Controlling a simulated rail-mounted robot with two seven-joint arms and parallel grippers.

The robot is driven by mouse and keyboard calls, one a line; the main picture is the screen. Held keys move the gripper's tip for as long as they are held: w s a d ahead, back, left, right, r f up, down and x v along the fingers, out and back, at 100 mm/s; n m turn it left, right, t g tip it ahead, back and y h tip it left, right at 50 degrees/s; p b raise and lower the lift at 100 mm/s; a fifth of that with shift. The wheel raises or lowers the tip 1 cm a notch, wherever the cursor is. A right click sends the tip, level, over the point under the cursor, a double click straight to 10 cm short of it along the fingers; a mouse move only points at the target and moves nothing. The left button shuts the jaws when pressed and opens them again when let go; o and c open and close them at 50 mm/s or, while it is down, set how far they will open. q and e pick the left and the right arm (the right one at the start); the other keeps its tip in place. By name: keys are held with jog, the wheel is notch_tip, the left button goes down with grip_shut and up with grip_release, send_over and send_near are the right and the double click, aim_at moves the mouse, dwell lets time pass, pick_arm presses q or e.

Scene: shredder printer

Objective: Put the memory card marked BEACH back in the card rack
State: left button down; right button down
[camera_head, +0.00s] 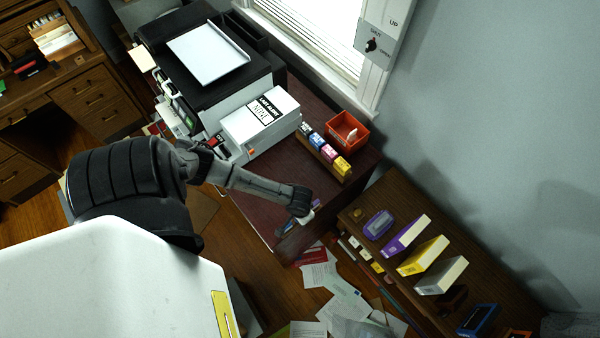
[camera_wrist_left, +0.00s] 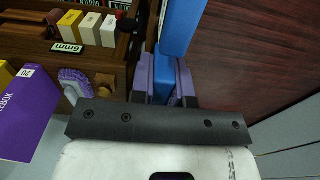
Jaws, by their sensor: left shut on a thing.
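My left gripper (camera_head: 303,217) is over the front edge of the dark red table, shut on a blue thing. In the left wrist view the blue thing (camera_wrist_left: 182,28) stands out between the fingers (camera_wrist_left: 163,85). I cannot read any marking on it, so I cannot tell whether it is the BEACH card. A wooden holder with small yellow and white blocks (camera_wrist_left: 90,28) and a "6mm" label (camera_wrist_left: 67,48) shows at the upper left there. I cannot tell whether this is the card rack. My right gripper is not in view.
Small coloured boxes (camera_head: 326,152) and an orange bin (camera_head: 348,132) stand on the dark red table (camera_head: 285,180) beside the printer (camera_head: 215,95). Purple, yellow and white boxes (camera_head: 423,255) stand on the right-hand wooden desk (camera_head: 400,205). Papers (camera_head: 345,300) litter the floor between them.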

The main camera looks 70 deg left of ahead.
pick_arm(q)
jog(key=shift+f, duration=0.15)
jog(key=c, duration=1)
grip_release()
jog(key=shift+r, duration=0.2)
notch_tip(320, 180, up, 13)
jog(key=shift+s+r+p, duration=0.15)
jog(key=shift+r+p, duration=0.05)
jog(key=shift+p, duration=0.35)
